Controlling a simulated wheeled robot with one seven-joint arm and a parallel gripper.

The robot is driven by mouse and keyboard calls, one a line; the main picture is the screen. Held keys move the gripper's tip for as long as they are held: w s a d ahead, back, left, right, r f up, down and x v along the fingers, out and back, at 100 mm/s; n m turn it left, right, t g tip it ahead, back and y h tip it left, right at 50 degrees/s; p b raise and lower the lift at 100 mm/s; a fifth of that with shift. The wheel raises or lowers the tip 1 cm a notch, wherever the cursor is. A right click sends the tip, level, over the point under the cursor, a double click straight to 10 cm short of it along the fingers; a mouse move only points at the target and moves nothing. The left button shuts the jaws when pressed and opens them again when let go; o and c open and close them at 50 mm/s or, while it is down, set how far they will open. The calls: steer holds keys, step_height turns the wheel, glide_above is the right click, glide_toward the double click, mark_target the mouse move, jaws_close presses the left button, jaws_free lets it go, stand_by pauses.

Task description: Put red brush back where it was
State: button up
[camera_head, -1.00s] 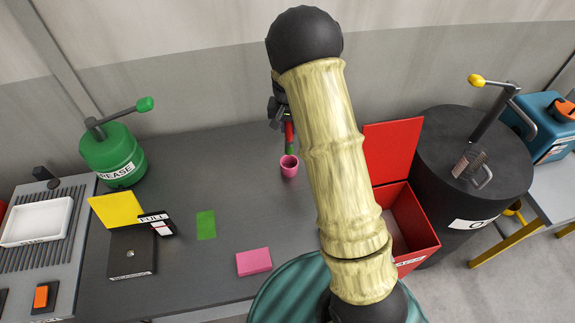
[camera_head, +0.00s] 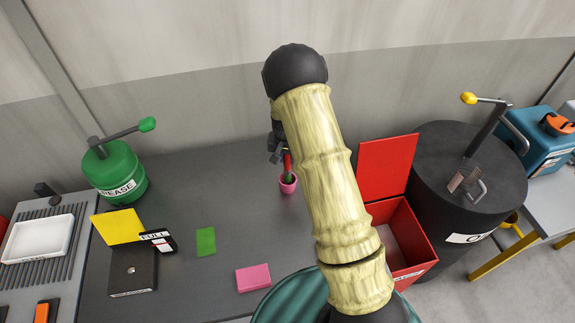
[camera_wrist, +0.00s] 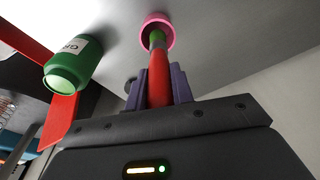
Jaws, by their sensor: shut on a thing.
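The red brush (camera_head: 287,162) is held by my gripper (camera_head: 279,150) with its green end pointing down. In the wrist view the red handle (camera_wrist: 158,82) sits between the two purple fingers of my gripper (camera_wrist: 159,88), which are shut on it. A small pink cup (camera_head: 287,186) stands on the dark table below the gripper. The green end is at the cup's mouth and appears to reach inside its rim. The cup also shows in the wrist view (camera_wrist: 168,28). The brush tip is hidden, and my arm covers part of the table to the right.
A green grease can (camera_head: 116,172) stands at the left rear. A yellow-and-black box (camera_head: 133,270), a green pad (camera_head: 206,242) and a pink block (camera_head: 253,277) lie nearer. An open red box (camera_head: 408,240) and a dark drum (camera_head: 470,190) are right. Table around the cup is clear.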

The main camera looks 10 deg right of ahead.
mark_target(288, 165)
step_height(288, 165, down, 3)
steer(key=shift+f+p, duration=0.2)
steer(key=shift+p, duration=0.65)
steer(key=shift+f, duration=0.4)
steer(key=shift+f, duration=0.15)
steer(key=o, duration=1)
steer(key=shift+r, duration=0.3)
steer(key=r+b, duration=0.1)
steer(key=r, duration=0.3)
steer(key=s+r+b, duration=0.1)
steer(key=r, duration=0.2)
steer(key=r+b, duration=0.1)
steer(key=r, duration=0.3)
steer(key=shift+s+a+r+b, duration=0.3)
steer(key=shift+a+b, duration=0.05)
steer(key=shift+b, duration=0.05)
